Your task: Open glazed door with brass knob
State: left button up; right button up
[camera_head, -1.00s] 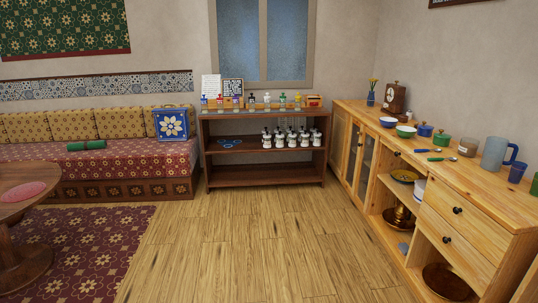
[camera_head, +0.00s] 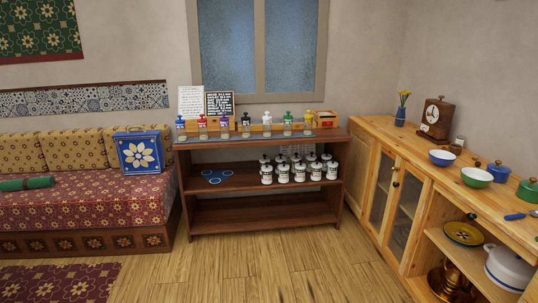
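Two glazed doors stand side by side in the front of the light wooden sideboard (camera_head: 440,186) at the right. The farther glazed door (camera_head: 381,188) and the nearer glazed door (camera_head: 403,222) have glass panes in wooden frames, and both look shut. Neither of my grippers is in view.
A dark shelf (camera_head: 262,212) with jars stands against the back wall. A patterned sofa (camera_head: 90,205) is at left. Bowls and a clock (camera_head: 436,118) stand on the sideboard. Open compartments lie nearer me. The wooden floor (camera_head: 270,268) before the sideboard is clear.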

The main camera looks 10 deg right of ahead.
aim_at(382, 148)
jog(key=i+z, duration=0.1)
jog(key=i, duration=0.5)
jog(key=i+z, duration=0.1)
jog(key=i, duration=0.45)
jog(key=i+j+z, duration=0.15)
jog(key=i, duration=0.45)
jog(key=i+j+z, duration=0.1)
jog(key=i, duration=0.5)
